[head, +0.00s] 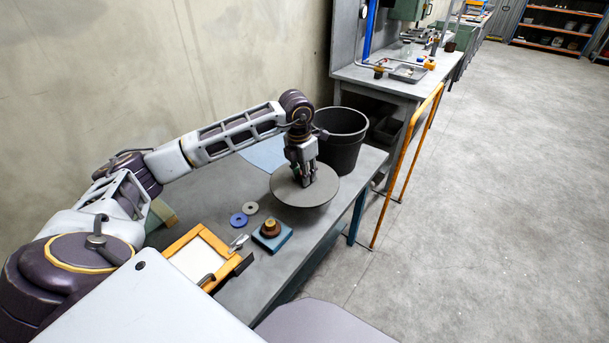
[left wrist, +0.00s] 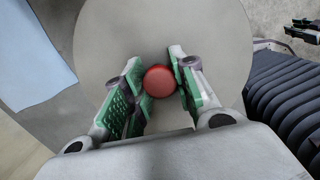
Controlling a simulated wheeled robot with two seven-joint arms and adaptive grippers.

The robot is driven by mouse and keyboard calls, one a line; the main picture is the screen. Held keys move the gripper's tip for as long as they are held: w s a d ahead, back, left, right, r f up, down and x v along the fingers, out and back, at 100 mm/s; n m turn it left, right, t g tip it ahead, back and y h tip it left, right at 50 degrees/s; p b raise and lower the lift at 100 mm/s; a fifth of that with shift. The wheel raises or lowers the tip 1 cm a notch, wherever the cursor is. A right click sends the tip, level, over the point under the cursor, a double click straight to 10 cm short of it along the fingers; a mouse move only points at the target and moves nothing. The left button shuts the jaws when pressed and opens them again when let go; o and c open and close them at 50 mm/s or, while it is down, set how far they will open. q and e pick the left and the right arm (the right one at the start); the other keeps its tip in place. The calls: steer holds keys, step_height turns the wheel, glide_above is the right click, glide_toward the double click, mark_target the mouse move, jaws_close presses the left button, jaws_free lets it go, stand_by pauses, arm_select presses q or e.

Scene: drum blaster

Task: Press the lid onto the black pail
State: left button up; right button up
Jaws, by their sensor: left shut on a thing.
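My left gripper (head: 306,182) is shut on the red knob (left wrist: 159,81) at the centre of a round grey lid (head: 288,193). The lid also fills the middle of the left wrist view (left wrist: 115,40). The black pail (head: 344,150) stands upright on the grey table just behind and right of the lid, with its top open. The lid is apart from the pail's rim. I cannot tell how high it hangs above the table. A small dark thing with green at the top right of the left wrist view may be my right gripper (left wrist: 306,28); its jaws are unclear.
On the table (head: 235,297) lie a blue ring (head: 238,220), a grey ring (head: 250,208), a blue block with a brass knob (head: 271,239) and an orange-framed tray (head: 198,258). A light blue sheet (head: 264,153) lies behind. An orange rail (head: 403,166) stands right of the table.

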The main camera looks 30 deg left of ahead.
steer(key=shift+s, duration=0.35)
